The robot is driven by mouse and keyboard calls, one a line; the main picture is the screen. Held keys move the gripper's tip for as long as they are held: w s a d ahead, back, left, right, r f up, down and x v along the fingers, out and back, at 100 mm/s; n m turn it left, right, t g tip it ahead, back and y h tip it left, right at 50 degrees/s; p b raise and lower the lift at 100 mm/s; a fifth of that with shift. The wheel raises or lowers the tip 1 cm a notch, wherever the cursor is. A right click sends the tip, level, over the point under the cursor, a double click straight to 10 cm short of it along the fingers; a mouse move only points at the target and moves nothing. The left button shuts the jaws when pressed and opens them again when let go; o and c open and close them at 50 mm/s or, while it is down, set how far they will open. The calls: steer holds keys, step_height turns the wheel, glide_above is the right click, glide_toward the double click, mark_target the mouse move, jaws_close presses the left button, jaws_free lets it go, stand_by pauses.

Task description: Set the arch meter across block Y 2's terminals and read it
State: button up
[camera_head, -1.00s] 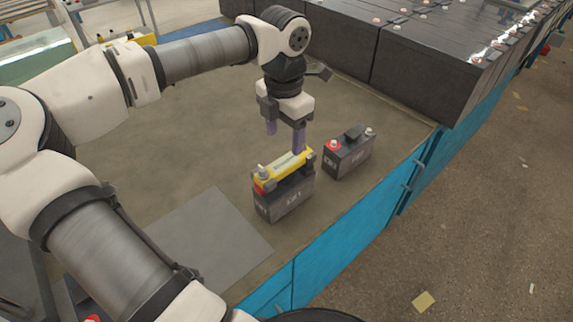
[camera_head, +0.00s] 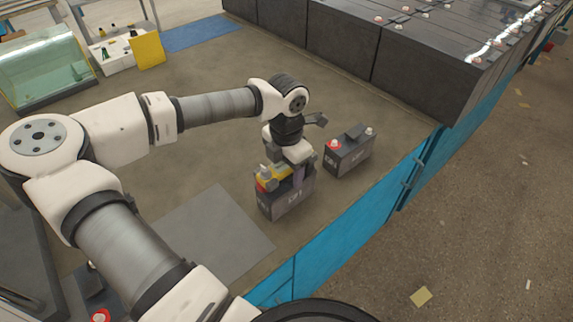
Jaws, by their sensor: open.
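The yellow arch meter (camera_head: 268,181) lies across the top of the nearer dark block (camera_head: 288,203), by its terminals. My gripper (camera_head: 284,173) is down at the meter, with its open fingers around or beside it. One purple finger shows at the meter's right side; the other is hidden. Whether the fingers touch the meter cannot be told. The block labels are too small to read surely, and no meter reading is visible.
A row of large dark battery cases (camera_head: 415,70) stands behind at the right. A blue barrier (camera_head: 340,232) runs along the right edge. A grey plate (camera_head: 212,232) lies in front. A glass case (camera_head: 45,75) and yellow panel (camera_head: 148,50) are at the back left.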

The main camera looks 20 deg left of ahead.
steer(key=shift+c, duration=0.4)
steer(key=c, duration=1.2)
jaws_close()
steer(key=shift+r, duration=0.15)
